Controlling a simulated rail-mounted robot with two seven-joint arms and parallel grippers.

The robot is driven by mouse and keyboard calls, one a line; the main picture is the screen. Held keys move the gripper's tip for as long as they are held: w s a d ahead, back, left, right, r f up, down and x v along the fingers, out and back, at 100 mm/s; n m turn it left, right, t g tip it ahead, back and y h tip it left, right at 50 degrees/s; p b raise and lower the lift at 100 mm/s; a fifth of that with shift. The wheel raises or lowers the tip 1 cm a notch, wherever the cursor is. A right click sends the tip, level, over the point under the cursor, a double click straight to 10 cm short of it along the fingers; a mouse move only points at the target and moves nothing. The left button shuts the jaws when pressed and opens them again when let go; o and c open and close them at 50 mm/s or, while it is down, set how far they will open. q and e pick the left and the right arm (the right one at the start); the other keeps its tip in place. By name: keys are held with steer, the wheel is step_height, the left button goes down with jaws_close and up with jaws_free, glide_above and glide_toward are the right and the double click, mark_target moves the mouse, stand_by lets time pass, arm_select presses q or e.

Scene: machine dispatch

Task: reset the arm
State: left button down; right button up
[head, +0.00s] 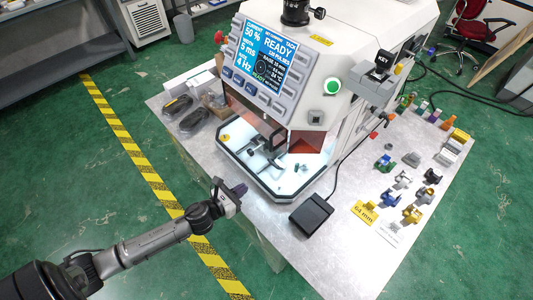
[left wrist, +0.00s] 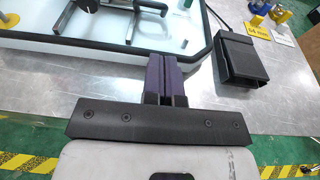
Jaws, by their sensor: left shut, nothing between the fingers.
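My left arm comes in from the lower left of the head view, and its gripper (head: 240,188) is over the front edge of the metal table (head: 335,245). In the left wrist view the two dark purple fingers of the left gripper (left wrist: 163,70) lie side by side with nothing between them. They point toward the machine's white work tray (left wrist: 110,52) and overlap its front edge in the picture; I cannot tell the height of the gap. My right gripper is in neither view.
The white machine (head: 318,62) stands on the table, with its screen (head: 264,57) showing READY. A black pedal (head: 312,214) lies in front of it, right of my gripper. Small coloured parts stand at the right. Open green floor with yellow-black tape (head: 125,143) lies left.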

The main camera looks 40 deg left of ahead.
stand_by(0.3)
arm_select(q)
steer(key=s+a+n+g+y, duration=0.2)
steer(key=a+n+g+y, duration=0.15)
steer(key=n, duration=0.95)
steer(key=s+a+n+g+y, duration=0.2)
steer(key=a+n+y, duration=0.15)
steer(key=n, duration=0.95)
steer(key=s+d+n+g+h, duration=0.6)
steer(key=s+d+n, duration=0.4)
steer(key=s+d, duration=0.8)
step_height(320, 180, up, 26)
steer(key=y+p, duration=0.1)
steer(key=p, duration=2.4)
steer(key=shift+w+a+r+p, duration=0.15)
steer(key=shift+w+r+p, duration=0.1)
steer(key=shift+p, duration=0.1)
